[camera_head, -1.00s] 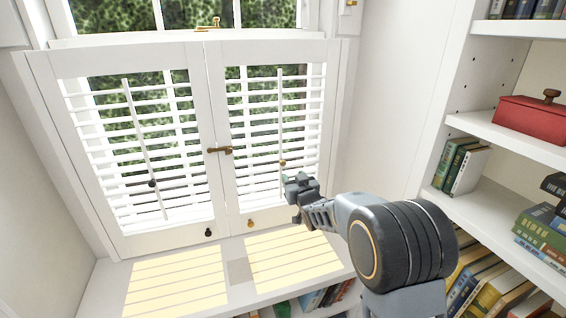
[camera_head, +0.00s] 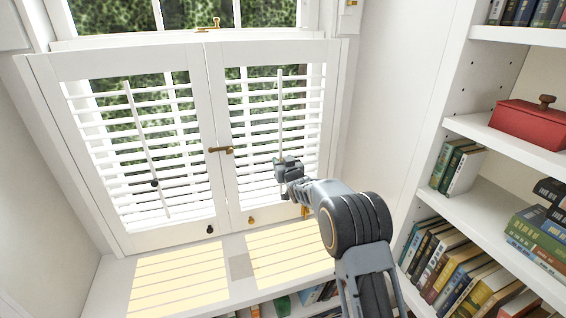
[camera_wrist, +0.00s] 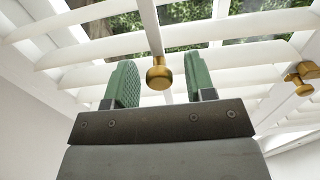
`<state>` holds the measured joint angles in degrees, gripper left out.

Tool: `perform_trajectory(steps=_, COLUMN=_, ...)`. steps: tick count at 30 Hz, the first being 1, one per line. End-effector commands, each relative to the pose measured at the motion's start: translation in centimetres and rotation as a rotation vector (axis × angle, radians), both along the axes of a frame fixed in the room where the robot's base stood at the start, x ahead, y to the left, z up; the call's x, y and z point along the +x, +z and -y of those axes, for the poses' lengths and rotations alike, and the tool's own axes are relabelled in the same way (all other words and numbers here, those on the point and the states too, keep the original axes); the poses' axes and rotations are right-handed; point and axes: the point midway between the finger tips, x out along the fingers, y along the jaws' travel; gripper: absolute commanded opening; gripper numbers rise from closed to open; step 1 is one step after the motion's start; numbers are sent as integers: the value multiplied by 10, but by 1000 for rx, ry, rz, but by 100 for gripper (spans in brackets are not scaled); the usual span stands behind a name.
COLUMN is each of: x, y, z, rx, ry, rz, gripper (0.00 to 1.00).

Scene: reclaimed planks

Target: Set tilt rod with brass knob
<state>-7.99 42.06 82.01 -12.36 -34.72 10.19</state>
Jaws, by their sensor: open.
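The tilt rod (camera_head: 280,110) runs up the front of the right shutter panel, across white louvers. Its brass knob (camera_wrist: 159,75) hangs at its lower end in the wrist view, between the two green finger pads and apart from both. In the head view my gripper hides this knob. My gripper (camera_head: 284,164) is open at the lower part of the right panel; its fingers also show in the wrist view (camera_wrist: 160,85). The left panel has another tilt rod (camera_head: 140,125) with a dark knob (camera_head: 154,183), leaning diagonally.
A brass latch (camera_head: 219,149) joins the two panels at mid-height. Small pulls, one dark (camera_head: 209,230) and one brass (camera_head: 250,220), sit on the bottom rails. A sunlit sill (camera_head: 240,267) lies below. Bookshelves with a red box (camera_head: 530,122) stand at the right.

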Motion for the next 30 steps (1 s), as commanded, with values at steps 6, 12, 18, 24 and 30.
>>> perform_trajectory(steps=6, x=0, y=0, z=0, rx=0, ry=0, rz=0, gripper=45)
perform_trajectory(steps=12, x=0, y=0, z=0, rx=0, ry=0, rz=0, gripper=26)
perform_trajectory(steps=18, x=0, y=0, z=0, rx=0, ry=0, rz=0, gripper=7)
perform_trajectory(steps=24, x=0, y=0, z=0, rx=0, ry=0, rz=0, gripper=0)
perform_trajectory(steps=30, x=0, y=-3, z=0, rx=0, ry=0, rz=0, gripper=0)
